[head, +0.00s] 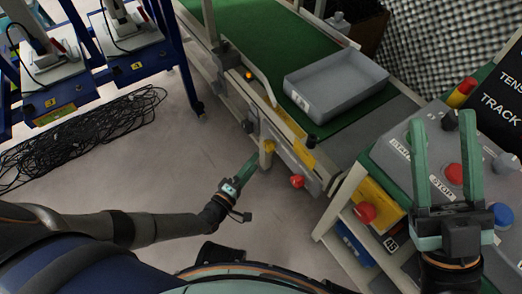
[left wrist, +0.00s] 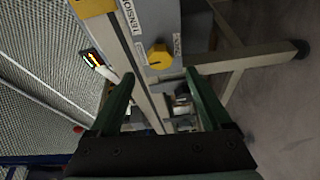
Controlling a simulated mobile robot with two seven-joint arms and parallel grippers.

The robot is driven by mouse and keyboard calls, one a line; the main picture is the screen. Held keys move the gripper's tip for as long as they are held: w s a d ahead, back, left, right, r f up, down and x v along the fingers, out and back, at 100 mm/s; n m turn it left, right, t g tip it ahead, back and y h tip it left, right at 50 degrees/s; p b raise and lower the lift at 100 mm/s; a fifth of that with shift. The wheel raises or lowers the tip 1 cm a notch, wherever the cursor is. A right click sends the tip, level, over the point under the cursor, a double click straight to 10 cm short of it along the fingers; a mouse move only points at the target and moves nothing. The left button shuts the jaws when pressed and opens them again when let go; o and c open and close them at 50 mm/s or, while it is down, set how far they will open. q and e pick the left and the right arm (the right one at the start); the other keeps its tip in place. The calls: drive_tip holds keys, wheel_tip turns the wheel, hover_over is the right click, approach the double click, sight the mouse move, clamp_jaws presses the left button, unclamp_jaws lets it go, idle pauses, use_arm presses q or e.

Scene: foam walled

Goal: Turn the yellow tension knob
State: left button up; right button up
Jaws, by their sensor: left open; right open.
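The yellow tension knob (left wrist: 159,57) sits on a grey panel with a TENSION label in the left wrist view. It also shows in the head view (head: 268,146) on the side of the conveyor. My left gripper (head: 253,162) is close to the knob in the head view. In the left wrist view my left gripper (left wrist: 159,76) is open, and the knob appears between and just beyond its two green fingertips, with nothing held. My right gripper (head: 441,120) is open and empty, in front of the control box at the right.
A green conveyor (head: 246,42) carries a grey tray (head: 336,84). A red knob (head: 297,181) is on the conveyor's side, right of the yellow one. The control box (head: 395,150) has several buttons. Cables (head: 85,130) lie on the floor at left; floor nearby is clear.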

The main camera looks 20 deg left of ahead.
use_arm(q)
drive_tip(key=shift+p+v, duration=0.45)
drive_tip(key=shift+v, duration=2.25)
